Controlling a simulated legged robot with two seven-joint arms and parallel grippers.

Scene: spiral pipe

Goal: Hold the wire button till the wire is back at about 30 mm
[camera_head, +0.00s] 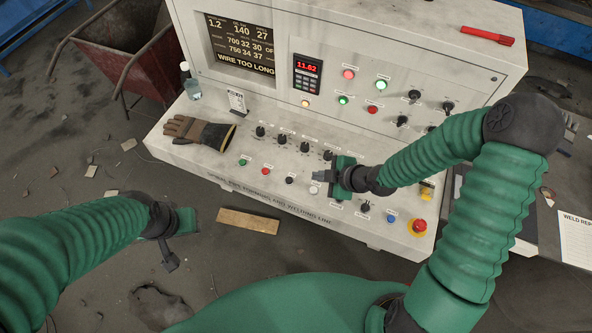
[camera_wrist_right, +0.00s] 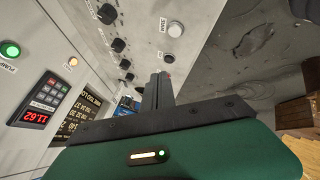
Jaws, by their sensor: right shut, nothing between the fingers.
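The grey-white console (camera_head: 300,215) has a front row of push buttons: green, red (camera_head: 266,171), black (camera_head: 289,180) and white (camera_head: 313,190). Their labels are too small to read, so I cannot tell which is the wire button. The screen (camera_head: 240,47) reads "WIRE TOO LONG". My right gripper (camera_head: 318,177) is shut and empty above this row, close to the white button.
A brown glove (camera_head: 200,132) and a small bottle (camera_head: 190,82) lie and stand on the console's left. Several black knobs (camera_head: 282,139) line up behind the buttons. A red emergency button (camera_head: 419,226) is at the right. A wood plank (camera_head: 248,221) lies on the floor.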

